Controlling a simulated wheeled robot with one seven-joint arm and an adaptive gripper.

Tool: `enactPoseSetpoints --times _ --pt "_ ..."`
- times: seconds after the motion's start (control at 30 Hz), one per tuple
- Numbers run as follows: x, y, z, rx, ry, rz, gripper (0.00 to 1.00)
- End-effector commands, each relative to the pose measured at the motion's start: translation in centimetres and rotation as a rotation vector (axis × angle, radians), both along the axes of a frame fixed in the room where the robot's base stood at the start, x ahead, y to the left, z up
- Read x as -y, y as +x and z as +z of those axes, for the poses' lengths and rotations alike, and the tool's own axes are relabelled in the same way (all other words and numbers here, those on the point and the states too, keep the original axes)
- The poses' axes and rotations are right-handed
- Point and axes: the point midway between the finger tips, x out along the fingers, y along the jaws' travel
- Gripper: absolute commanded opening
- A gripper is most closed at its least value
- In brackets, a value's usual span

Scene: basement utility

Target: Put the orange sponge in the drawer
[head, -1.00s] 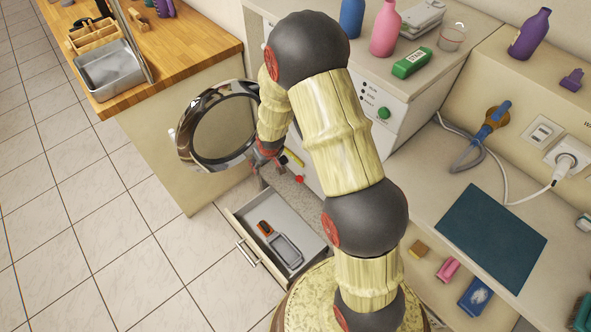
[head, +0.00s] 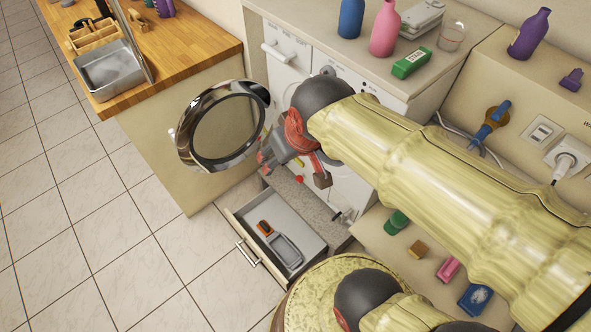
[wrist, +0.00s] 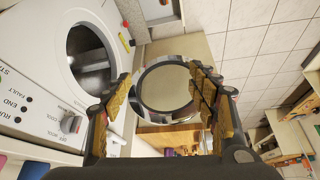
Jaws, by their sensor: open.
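A small orange-brown block, which looks like the orange sponge (head: 417,249), lies on the low surface at the lower right in the head view. The drawer (head: 285,214) stands pulled open at lower centre. In it lie a grey item (head: 286,251) and an orange-and-dark item (head: 265,228). My gripper (head: 292,172) is open, above and behind the drawer and well left of the sponge. Its spread fingers also show in the wrist view (wrist: 165,87) with nothing between them.
A round appliance door (head: 222,122) hangs open close left of my gripper. A pink item (head: 448,269), a blue item (head: 475,298) and a green item (head: 396,222) lie near the sponge. Bottles stand on the upper counter. The tiled floor at left is clear.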

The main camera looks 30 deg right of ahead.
Motion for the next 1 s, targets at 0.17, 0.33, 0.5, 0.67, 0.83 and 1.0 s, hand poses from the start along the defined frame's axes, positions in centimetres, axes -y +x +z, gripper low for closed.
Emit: enactPoseSetpoints --times 0.17,0.33,0.5,0.67,0.83,1.0 --pt "-0.6 -4.4 1.3 0.016 0.016 0.003 0.59" --pt "-0.9 -5.9 1.5 0.017 0.023 0.006 0.59" --pt "-0.9 -6.0 1.5 0.016 0.023 0.006 0.59" --pt "-0.9 -5.9 1.7 0.016 0.023 0.006 0.59" --pt "-0.9 -5.9 3.8 0.016 0.023 0.006 0.59" --pt "-0.9 -5.9 5.7 0.017 0.023 0.006 0.59"
